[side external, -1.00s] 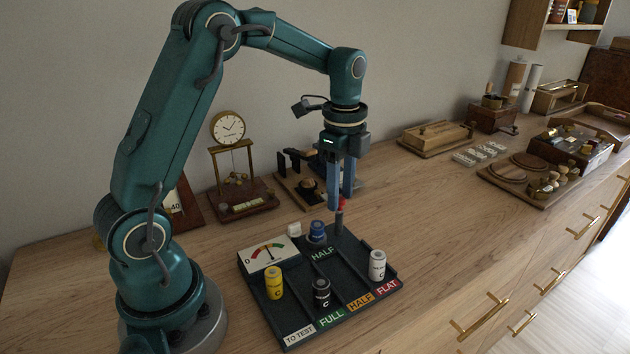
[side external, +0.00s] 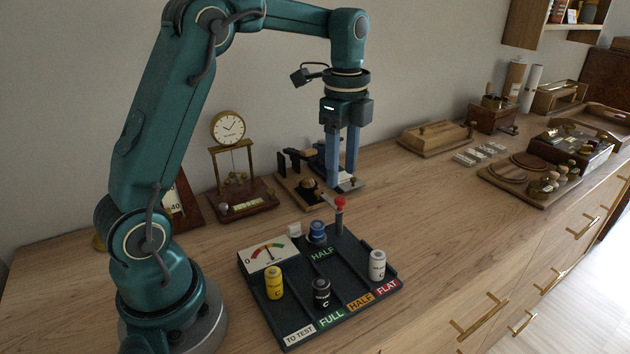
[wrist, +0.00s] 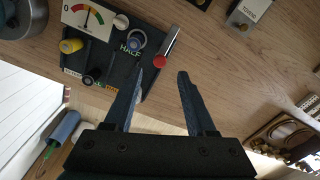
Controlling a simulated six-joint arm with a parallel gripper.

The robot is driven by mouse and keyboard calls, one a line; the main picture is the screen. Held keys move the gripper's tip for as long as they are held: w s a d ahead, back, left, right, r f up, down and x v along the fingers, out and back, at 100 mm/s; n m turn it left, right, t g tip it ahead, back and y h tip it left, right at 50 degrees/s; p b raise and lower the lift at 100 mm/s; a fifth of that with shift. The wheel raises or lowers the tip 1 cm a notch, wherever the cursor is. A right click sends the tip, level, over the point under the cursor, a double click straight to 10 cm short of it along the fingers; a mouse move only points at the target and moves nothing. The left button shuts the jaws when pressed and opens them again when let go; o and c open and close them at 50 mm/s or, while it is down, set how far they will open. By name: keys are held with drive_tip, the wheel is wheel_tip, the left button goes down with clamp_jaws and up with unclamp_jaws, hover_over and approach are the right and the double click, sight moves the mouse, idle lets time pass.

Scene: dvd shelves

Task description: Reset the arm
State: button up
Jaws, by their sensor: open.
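My gripper (side external: 341,186) is open and empty, pointing down above the table behind the battery tester tray (side external: 268,311). It also shows in the wrist view (wrist: 160,76), with its two blue fingers apart. The red-knobbed lever (side external: 340,203) of the tray stands just below and in front of the fingers. A blue battery (side external: 317,229) stands in the tester's round socket. A yellow battery (side external: 274,286), a black battery (side external: 321,290) and a white battery (side external: 377,264) stand upright in the front lanes.
The tray has a dial (side external: 267,254) and labelled lanes. A clock (side external: 228,129) and a dark wooden stand (side external: 303,194) are behind it. The table right of the tray is clear.

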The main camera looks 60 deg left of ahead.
drive_tip(key=s+d+r+n+t, duration=0.35)
drive_tip(key=s+d+r, duration=0.25)
drive_tip(key=s+r, duration=0.25)
drive_tip(key=s+d+f+n+t, duration=0.2)
drive_tip(key=s+f+n, duration=0.4)
drive_tip(key=n, duration=0.4)
drive_tip(key=shift+s+f, duration=0.4)
drive_tip(key=shift+s, duration=0.2)
